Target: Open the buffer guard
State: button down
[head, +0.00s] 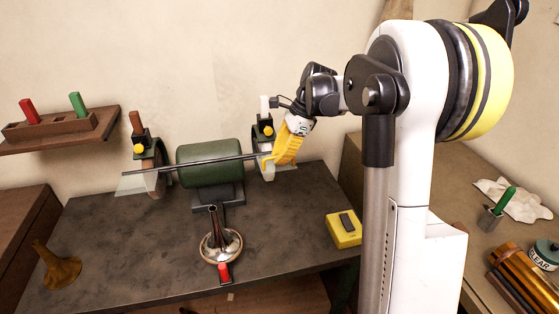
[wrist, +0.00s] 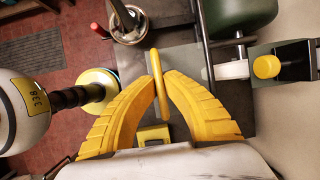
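The bench buffer has a green motor (head: 210,165) in the middle and a wheel with a dark hood at each end. The left hood (head: 140,145) has a yellow knob and a clear shield (head: 133,184) below it. A long dark bar (head: 190,163) crosses in front of the motor toward the right side. My gripper (head: 275,163) points down at the right guard and partly hides it. In the wrist view, a slim yellow bar (wrist: 158,85) stands between my fingertips (wrist: 158,76), which appear closed against both its sides. Its attachment to the guard is hard to see.
A brass horn with a flared bell (head: 220,246) stands in front of the motor. A yellow block (head: 344,229) lies at the bench's right front. A wooden rack (head: 60,130) hangs at left.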

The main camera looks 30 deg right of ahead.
jog(key=shift+w+r, duration=0.25)
jog(key=shift+r, duration=0.15)
dwell(0.3)
jog(key=c, duration=1.5)
grip_release()
jog(key=v, duration=1.2)
jog(key=shift+a, duration=0.1)
